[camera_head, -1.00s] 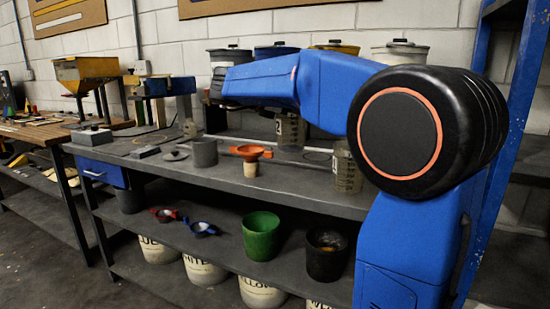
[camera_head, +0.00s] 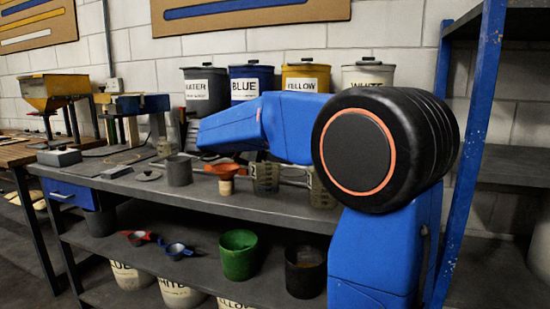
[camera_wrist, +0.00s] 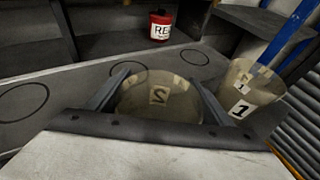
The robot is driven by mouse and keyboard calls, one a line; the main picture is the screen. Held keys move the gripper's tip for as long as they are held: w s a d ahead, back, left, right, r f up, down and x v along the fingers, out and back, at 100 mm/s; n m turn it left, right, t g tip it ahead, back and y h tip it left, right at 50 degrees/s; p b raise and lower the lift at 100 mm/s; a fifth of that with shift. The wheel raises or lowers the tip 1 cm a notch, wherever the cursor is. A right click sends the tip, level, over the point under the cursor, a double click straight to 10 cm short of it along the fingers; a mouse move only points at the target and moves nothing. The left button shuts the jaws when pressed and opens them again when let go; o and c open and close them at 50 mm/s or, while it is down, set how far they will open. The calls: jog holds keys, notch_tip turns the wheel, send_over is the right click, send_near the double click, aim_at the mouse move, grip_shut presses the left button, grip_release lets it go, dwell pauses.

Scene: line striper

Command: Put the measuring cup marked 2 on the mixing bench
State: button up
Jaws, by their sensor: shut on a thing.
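The measuring cup marked 2 (camera_wrist: 158,97) is translucent and brownish. In the wrist view it sits between the two fingers of my gripper (camera_wrist: 155,84), which is shut on it. In the head view this cup (camera_head: 265,178) shows below my blue forearm, at the bench top; my fingers are hidden there. I cannot tell whether its base touches the grey bench (camera_head: 280,213). A second measuring cup, marked 1 (camera_wrist: 246,92), stands just right of it, apart; it also shows in the head view (camera_head: 321,192).
Labelled buckets line the back, including blue (camera_head: 250,85) and yellow (camera_head: 305,78). A red pot (camera_wrist: 160,27) stands beyond. Ring outlines (camera_wrist: 22,102) mark bare surface.

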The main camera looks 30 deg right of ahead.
jog(key=shift+f, duration=0.1)
jog(key=o, duration=1.5)
jog(key=v, duration=1.2)
